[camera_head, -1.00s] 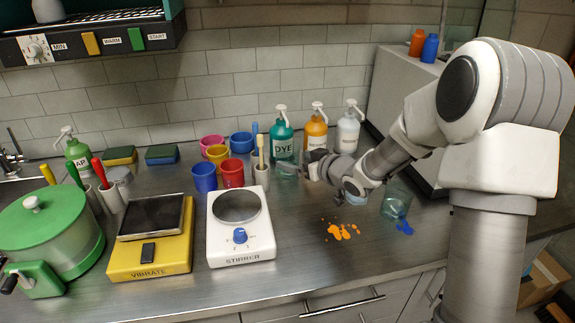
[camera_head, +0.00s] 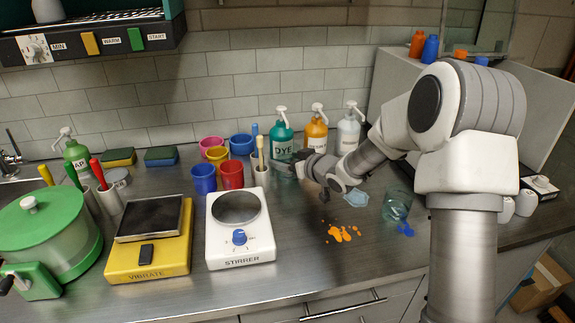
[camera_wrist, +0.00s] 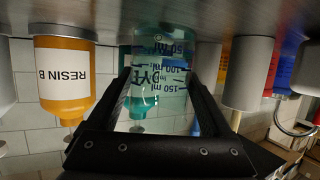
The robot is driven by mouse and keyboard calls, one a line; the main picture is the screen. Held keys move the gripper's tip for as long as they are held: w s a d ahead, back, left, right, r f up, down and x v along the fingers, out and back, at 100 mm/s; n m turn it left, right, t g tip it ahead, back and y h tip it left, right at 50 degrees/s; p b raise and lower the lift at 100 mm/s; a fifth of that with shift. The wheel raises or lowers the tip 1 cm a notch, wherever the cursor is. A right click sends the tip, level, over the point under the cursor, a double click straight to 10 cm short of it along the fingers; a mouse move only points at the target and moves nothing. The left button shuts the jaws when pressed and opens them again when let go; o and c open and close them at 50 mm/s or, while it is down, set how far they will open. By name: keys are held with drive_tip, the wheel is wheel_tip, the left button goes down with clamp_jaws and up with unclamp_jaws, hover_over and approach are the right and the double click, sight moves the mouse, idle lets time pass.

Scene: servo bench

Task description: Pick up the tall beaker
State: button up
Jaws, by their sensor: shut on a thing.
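The tall beaker (camera_wrist: 160,62) is clear glass with dark volume marks. It appears upside down in the wrist view, where the bench is at the top. My gripper (camera_wrist: 158,76) is shut on it, one dark finger on each side. In the head view my gripper (camera_head: 296,168) is low over the bench, in front of the green dye bottle (camera_head: 282,138). The beaker is hard to make out there, being clear and partly behind the gripper. I cannot tell whether its base touches the bench.
Orange (camera_head: 316,134) and white (camera_head: 348,132) pump bottles stand behind. A cup holding brushes (camera_head: 261,174) and several coloured cups are close left, with the stirrer (camera_head: 240,228) nearer. Another glass beaker (camera_head: 397,205) and orange spill (camera_head: 341,234) lie to the right.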

sight(281, 147)
drive_tip(key=c, duration=0.4)
drive_tip(key=shift+r, duration=0.2)
drive_tip(key=shift+r+p, duration=0.55)
drive_tip(key=shift+r, duration=0.95)
drive_tip(key=shift+s+d+r, duration=0.1)
drive_tip(key=shift+s+r, duration=0.05)
drive_tip(key=s+d, duration=0.3)
drive_tip(key=s, duration=0.2)
drive_tip(key=s+d+p, duration=0.1)
drive_tip(key=s+d, duration=0.2)
drive_tip(key=s, duration=0.1)
drive_tip(key=s+d, duration=0.3)
drive_tip(key=s, duration=0.2)
drive_tip(key=shift+s+d+p, duration=0.3)
drive_tip(key=shift+d, duration=0.1)
idle(1.5)
